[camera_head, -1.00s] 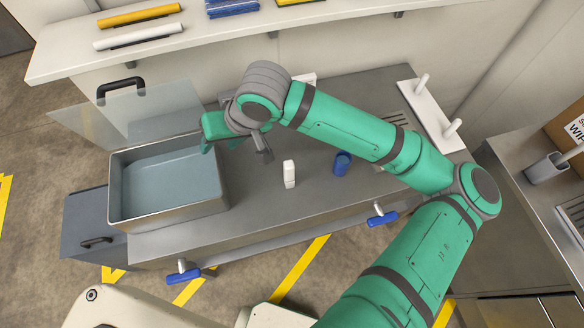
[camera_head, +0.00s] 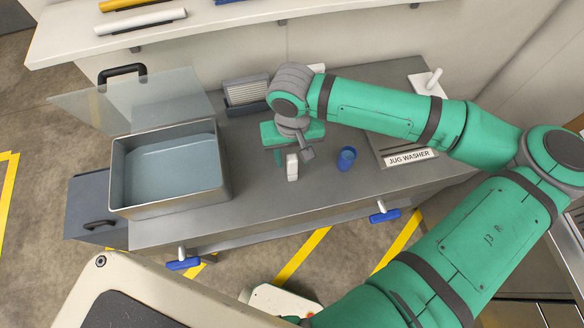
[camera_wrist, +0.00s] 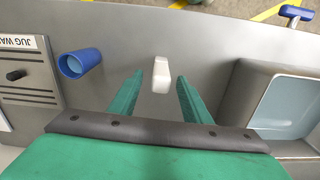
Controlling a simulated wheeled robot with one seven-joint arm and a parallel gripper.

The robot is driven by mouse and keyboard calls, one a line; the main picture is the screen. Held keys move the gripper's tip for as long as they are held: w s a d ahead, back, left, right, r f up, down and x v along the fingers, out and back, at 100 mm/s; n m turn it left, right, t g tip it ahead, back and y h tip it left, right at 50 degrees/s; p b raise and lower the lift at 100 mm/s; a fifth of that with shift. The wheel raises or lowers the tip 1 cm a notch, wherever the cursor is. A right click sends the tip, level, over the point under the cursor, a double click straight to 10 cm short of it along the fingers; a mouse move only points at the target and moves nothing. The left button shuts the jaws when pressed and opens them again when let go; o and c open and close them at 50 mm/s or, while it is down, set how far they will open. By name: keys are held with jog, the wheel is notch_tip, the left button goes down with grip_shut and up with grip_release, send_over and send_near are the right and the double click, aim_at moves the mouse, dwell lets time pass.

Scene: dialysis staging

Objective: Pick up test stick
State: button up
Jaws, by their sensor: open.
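The white upright stick-like piece, which I take for the test stick (camera_head: 292,168), stands on the grey counter in the head view. In the wrist view the test stick (camera_wrist: 161,74) shows beyond and between my fingertips, nearer the left finger's line. My gripper (camera_wrist: 157,78) is open and empty, its two green fingers apart. In the head view my gripper (camera_head: 293,155) is right behind the stick, partly hidden by my wrist. I cannot tell whether any finger touches the stick.
A blue cup (camera_head: 346,159) stands to the right of the stick. A metal basin (camera_head: 222,186) with bluish liquid is to the left. A grated panel labelled JUG WASHER (camera_head: 412,157) lies at right. Blue-handled taps (camera_head: 384,216) line the counter's front. A grey rack (camera_head: 246,93) stands behind.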

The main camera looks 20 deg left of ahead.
jog(key=shift+f, duration=2.65)
jog(key=shift+s, duration=0.1)
jog(key=shift+c, duration=0.4)
grip_shut()
jog(key=shift+r, duration=0.1)
